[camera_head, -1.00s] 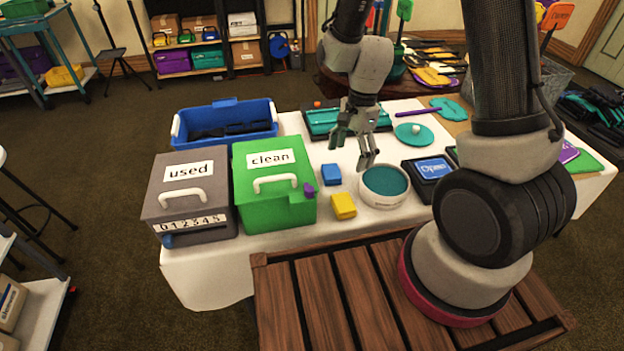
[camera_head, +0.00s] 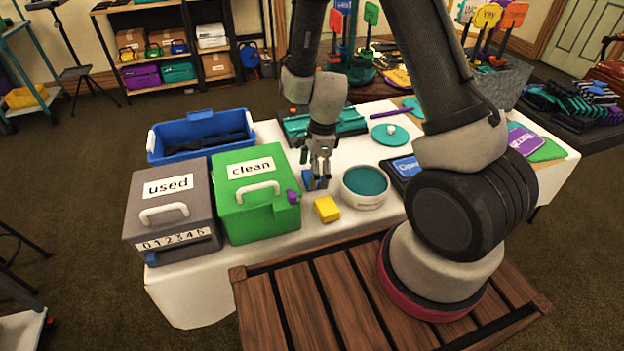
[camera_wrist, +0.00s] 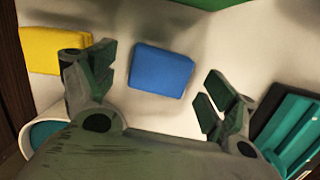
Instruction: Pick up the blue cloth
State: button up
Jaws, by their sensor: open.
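The blue cloth (camera_wrist: 161,70) is a small folded block lying flat on the white table, between and just beyond my open fingertips in the wrist view. In the head view the blue cloth (camera_head: 308,181) is partly hidden behind my gripper (camera_head: 318,178), which points down over it. In the wrist view my gripper (camera_wrist: 158,82) is open, with one finger on each side of the cloth's near edge and clear space at both sides. I cannot tell the exact height left above the cloth.
A yellow block (camera_head: 327,208) and a round white tub with teal contents (camera_head: 366,186) are close by. The green "clean" box (camera_head: 262,218) and grey "used" box (camera_head: 172,232) stand left. A blue bin (camera_head: 165,151) is behind them. A teal tray (camera_head: 349,122) lies behind my gripper.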

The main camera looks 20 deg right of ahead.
jog(key=shift+f, duration=0.55)
jog(key=shift+c, duration=0.2)
jog(key=c, duration=0.9)
jog(key=shift+r, duration=0.1)
jog(key=shift+c, duration=0.2)
notch_tip(320, 180, up, 10)
